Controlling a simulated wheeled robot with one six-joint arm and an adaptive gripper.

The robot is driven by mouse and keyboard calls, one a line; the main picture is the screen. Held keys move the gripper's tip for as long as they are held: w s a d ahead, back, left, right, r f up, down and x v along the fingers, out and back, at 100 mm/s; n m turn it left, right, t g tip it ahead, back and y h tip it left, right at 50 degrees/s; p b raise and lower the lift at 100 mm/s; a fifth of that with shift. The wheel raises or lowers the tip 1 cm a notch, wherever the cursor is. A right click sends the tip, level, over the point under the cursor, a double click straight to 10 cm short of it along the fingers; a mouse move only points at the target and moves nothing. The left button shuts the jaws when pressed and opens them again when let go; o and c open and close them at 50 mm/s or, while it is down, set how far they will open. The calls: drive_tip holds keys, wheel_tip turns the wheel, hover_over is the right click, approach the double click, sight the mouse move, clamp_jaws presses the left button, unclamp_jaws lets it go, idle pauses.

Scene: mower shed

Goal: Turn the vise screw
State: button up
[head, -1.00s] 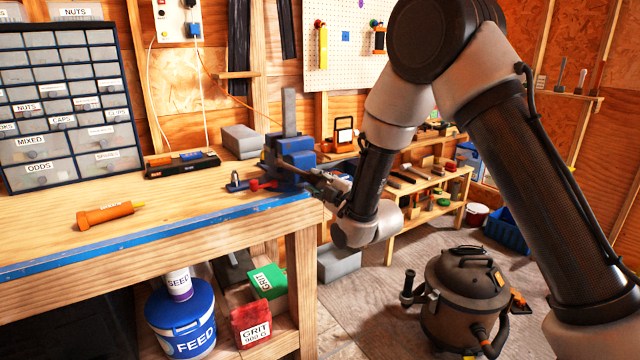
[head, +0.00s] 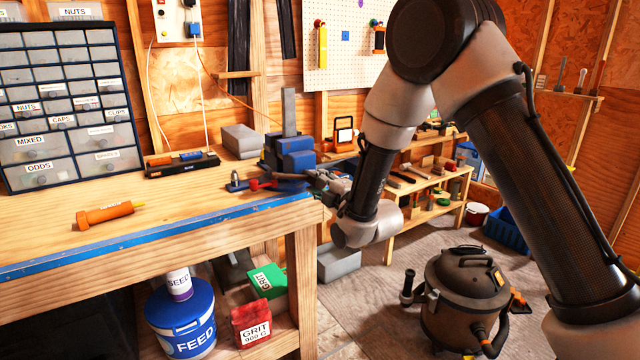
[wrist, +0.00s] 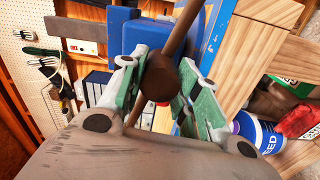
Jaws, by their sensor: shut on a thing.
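The blue vise (head: 296,158) sits at the right end of the workbench, and an upright grey bar (head: 289,110) rises from it. My gripper (head: 322,180) is at the vise's front, above the bench corner. In the wrist view, the brown round vise screw head (wrist: 160,80) with its cross bar lies between the green-padded fingers of my gripper (wrist: 160,92). The gripper is shut on the screw head. The bar is tilted, running up to the right. The vise body (wrist: 125,35) shows behind it. In the head view the screw is mostly hidden by my gripper.
An orange tool (head: 105,215) lies on the workbench (head: 170,215). A blue and red padlock-like item (head: 240,184) is beside the vise. A grey block (head: 242,140) is behind it. A drawer cabinet (head: 65,105) stands at left. A shop vacuum (head: 462,300) is on the floor.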

drive_tip(key=o, duration=1.1)
drive_tip(key=shift+a+r, duration=0.25)
drive_tip(key=shift+a, duration=0.15)
drive_tip(key=shift+c, duration=0.2)
drive_tip(key=shift+d+f, duration=0.15)
drive_tip(key=shift+s+d, duration=0.1)
drive_tip(key=shift+d, duration=0.05)
drive_tip(key=v, duration=1.1)
drive_tip(key=shift+s, duration=0.2)
drive_tip(key=shift+d, duration=0.15)
